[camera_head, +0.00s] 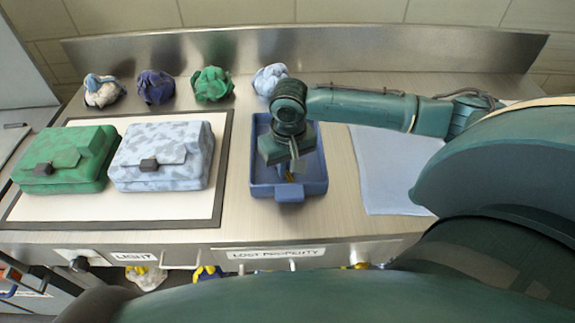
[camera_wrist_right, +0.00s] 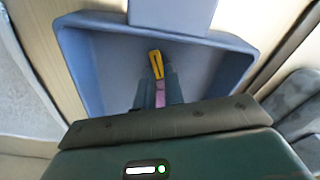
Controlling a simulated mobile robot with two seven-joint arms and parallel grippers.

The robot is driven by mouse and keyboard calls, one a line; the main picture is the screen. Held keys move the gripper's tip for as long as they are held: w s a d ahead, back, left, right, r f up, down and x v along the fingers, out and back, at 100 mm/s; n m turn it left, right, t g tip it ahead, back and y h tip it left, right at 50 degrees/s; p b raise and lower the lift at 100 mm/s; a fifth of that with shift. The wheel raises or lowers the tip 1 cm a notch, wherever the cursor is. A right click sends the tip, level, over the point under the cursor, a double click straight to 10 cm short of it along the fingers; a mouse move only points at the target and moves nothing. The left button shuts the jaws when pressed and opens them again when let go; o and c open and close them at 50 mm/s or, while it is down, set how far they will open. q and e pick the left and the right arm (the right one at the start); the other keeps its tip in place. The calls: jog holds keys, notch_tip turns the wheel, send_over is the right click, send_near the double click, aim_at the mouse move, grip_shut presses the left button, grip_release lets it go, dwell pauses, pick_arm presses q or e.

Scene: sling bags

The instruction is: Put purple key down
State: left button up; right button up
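A key with a purple part (camera_wrist_right: 160,95) and a yellow part (camera_wrist_right: 157,62) shows between the fingers of my right gripper (camera_wrist_right: 158,78) in the right wrist view. The fingers lie close along both its sides and look shut on it. In the head view, my right gripper (camera_head: 292,168) points down inside the blue tray (camera_head: 262,190), and a bit of yellow shows at its tips. Whether the key touches the tray floor cannot be told. My left gripper is not in view.
A green bag (camera_head: 62,160) and a light blue patterned bag (camera_head: 162,155) lie on a white mat (camera_head: 120,212) at the left. Several crumpled cloth bundles (camera_head: 156,87) line the back. A pale blue cloth (camera_head: 385,165) lies right of the tray.

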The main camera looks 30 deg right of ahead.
aim_at(288, 175)
jog(key=shift+o, duration=0.5)
jog(key=shift+f+b, duration=0.25)
jog(key=shift+b, duration=0.2)
notch_tip(288, 175, up, 6)
jog(key=shift+s+p, duration=0.1)
jog(key=shift+p, duration=0.3)
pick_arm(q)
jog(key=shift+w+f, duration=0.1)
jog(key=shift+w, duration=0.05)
pick_arm(e)
notch_tip(288, 175, up, 7)
jog(key=shift+s+f, duration=0.15)
jog(key=shift+f, duration=0.05)
